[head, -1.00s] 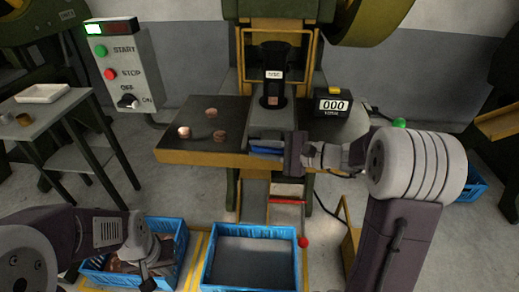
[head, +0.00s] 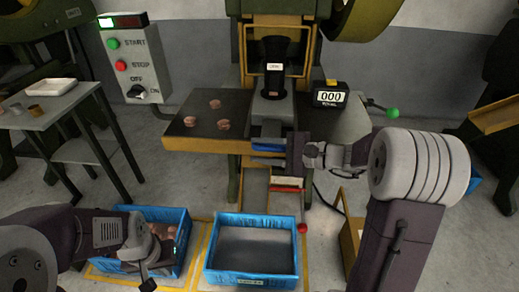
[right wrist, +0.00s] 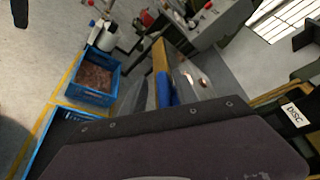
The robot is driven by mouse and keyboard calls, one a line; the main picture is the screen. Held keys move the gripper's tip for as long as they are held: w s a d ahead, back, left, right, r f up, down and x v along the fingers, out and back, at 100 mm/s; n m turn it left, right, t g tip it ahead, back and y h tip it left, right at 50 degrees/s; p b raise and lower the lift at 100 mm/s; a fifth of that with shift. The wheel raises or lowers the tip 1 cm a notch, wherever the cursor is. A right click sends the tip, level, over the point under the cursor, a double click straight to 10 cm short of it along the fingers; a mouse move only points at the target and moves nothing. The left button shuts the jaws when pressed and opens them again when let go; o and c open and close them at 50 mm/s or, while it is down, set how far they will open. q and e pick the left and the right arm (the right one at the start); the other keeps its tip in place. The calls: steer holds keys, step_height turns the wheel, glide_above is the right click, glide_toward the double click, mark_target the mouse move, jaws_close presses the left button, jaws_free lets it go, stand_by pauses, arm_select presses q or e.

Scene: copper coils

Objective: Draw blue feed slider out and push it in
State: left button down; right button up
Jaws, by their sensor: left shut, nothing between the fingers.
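The blue feed slider (head: 267,146) shows at the front edge of the press table, below the black die post (head: 273,70), with blue also showing under the table edge. In the right wrist view a strip of blue (right wrist: 166,88) shows past my dark gripper body. My left gripper (head: 149,270) is shut and empty, low at the left in front of a blue crate.
Several copper pieces (head: 215,104) lie on the press table (head: 185,122). A blue crate of copper parts (head: 181,223) and an empty-looking blue crate (head: 252,278) stand on the floor below. A red-knobbed lever (head: 302,228), a counter (head: 330,94) and a control box (head: 134,68) are nearby.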

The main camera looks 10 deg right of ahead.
steer(key=p+v, duration=0.2)
steer(key=v, duration=0.5)
steer(key=shift+d+r+p, duration=0.1)
steer(key=shift+d+p, duration=0.05)
steer(key=shift+p, duration=0.15)
steer(key=shift+s+d, duration=0.45)
